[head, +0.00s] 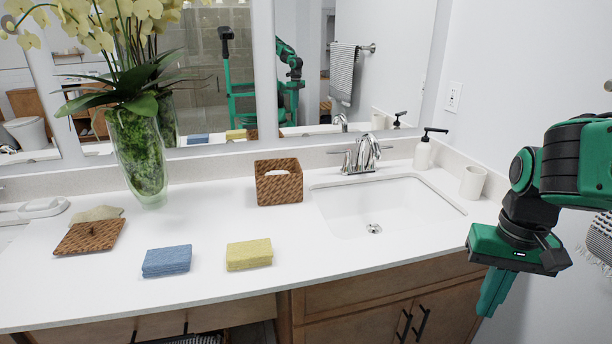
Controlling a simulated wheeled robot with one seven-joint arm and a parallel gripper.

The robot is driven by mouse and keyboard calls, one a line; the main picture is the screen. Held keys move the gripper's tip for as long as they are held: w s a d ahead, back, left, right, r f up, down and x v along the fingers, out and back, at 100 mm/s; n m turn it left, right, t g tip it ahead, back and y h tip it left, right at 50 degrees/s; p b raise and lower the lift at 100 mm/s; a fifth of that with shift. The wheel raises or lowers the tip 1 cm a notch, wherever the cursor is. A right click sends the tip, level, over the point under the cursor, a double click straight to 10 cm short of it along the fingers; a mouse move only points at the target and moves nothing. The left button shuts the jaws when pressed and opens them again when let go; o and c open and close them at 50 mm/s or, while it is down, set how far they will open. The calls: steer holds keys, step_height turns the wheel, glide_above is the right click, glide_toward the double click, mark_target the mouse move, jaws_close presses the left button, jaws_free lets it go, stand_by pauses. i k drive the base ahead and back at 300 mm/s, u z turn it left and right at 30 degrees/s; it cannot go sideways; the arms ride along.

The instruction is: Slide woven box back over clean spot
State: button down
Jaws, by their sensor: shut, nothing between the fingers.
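The woven box (279,189) is brown with an open top. It stands upright on the white counter, left of the sink and close to the backsplash. A flat woven piece, perhaps its lid (88,238), lies on the counter at the left with a beige item (97,214) behind it. No mark or distinct clean spot can be made out on the counter. My gripper (490,299) is at the right, past the counter's front edge, pointing down. Its fingers are shut and empty, well away from the box.
A tall glass vase (137,155) with orchids stands back left. The sink (385,208), faucet (366,154), soap dispenser (424,150) and white cup (473,182) are to the right. Bare counter surrounds the sponges.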

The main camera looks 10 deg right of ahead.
mark_target(288, 189)
steer(key=i, duration=1)
steer(key=u, duration=0.05)
